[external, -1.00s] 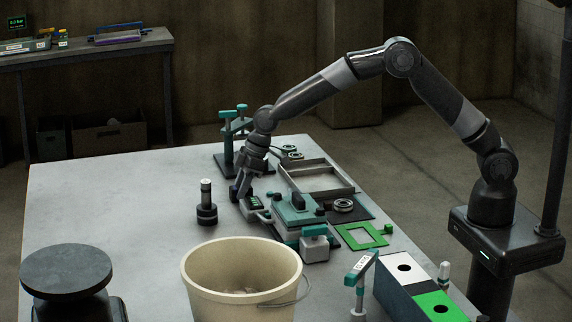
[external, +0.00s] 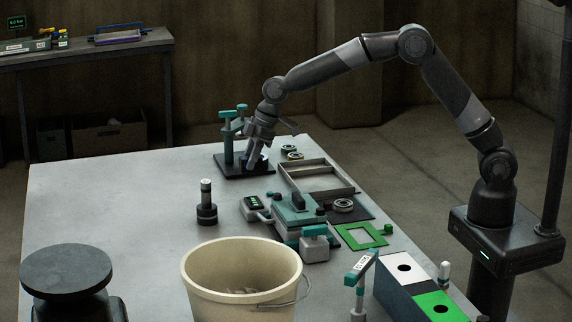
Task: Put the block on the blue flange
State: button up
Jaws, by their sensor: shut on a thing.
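My gripper (external: 254,165) points down at the far side of the bench, over the dark base plate (external: 232,169) of a teal-handled stand (external: 228,140). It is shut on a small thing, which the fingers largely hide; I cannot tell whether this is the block. No part is plainly marked as the blue flange. The nearest in colour is a flat teal-blue part (external: 287,215) with dark pieces on top, mid-bench, closer to the camera than my gripper and to its right.
A small display unit (external: 254,206) and a dark post (external: 206,208) stand nearby. A grey tray (external: 335,188), a green frame (external: 352,238) and a cream bucket (external: 195,290) are in front or to the right.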

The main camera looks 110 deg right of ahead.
jog(key=s+d+r, duration=0.4)
jog(key=s, duration=0.1)
jog(key=w+a+r+n+y, duration=0.15)
jog(key=w+a, duration=0.35)
jog(key=a, duration=0.5)
jog(key=w+a+r+n, duration=0.1)
jog(key=w+a+r, duration=0.1)
jog(key=w+a, duration=0.6)
jog(key=w+a+r+n, duration=0.2)
jog(key=w+a, duration=0.1)
jog(key=a, duration=0.9)
jog(key=shift+g, duration=0.3)
jog(key=w+a+f, duration=0.1)
jog(key=a+f, duration=0.1)
jog(key=a, duration=0.1)
jog(key=w+a+f, duration=0.2)
jog(key=a, duration=0.1)
jog(key=w+a+f, duration=0.1)
jog(key=a+f, duration=0.1)
jog(key=a, duration=0.1)
jog(key=shift+w+a+f, duration=0.2)
jog(key=shift+a+f, duration=0.15)
jog(key=shift+w+a+f, duration=0.15)
jog(key=shift+a+f, duration=0.15)
jog(key=shift+a, duration=0.1)
jog(key=shift+f, duration=1.95)
jog(key=shift+f, duration=0.15)
jog(key=o, duration=1.1)
